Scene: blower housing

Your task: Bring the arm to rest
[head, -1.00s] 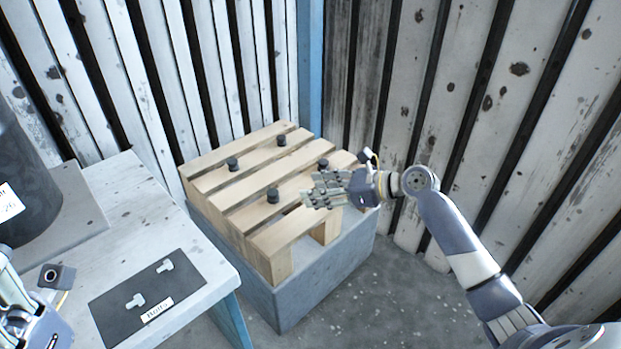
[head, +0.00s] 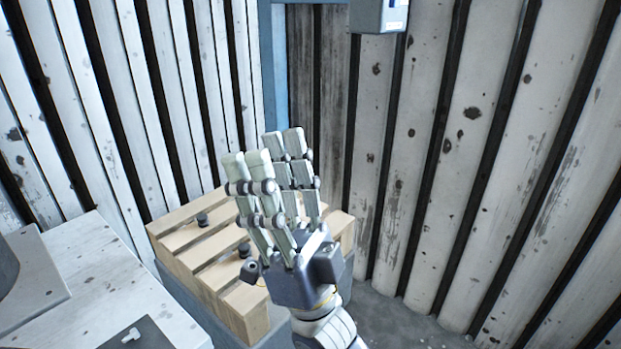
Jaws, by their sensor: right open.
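My right gripper (head: 266,147) is raised in the middle of the head view, fingers pointing up. Its fingers are apart and hold nothing. It appears in front of the wooden pallet (head: 178,219) and hides much of the pallet's right side. The right arm comes in from the bottom of the view. My left gripper is out of view.
Black knobs (head: 202,219) stand on the pallet. A white table (head: 95,268) is at left, with a dark mat (head: 150,338) and a light bolt (head: 131,335) at the bottom edge. Panelled walls (head: 480,150) close off the back and right. A grey box (head: 378,17) hangs at the top.

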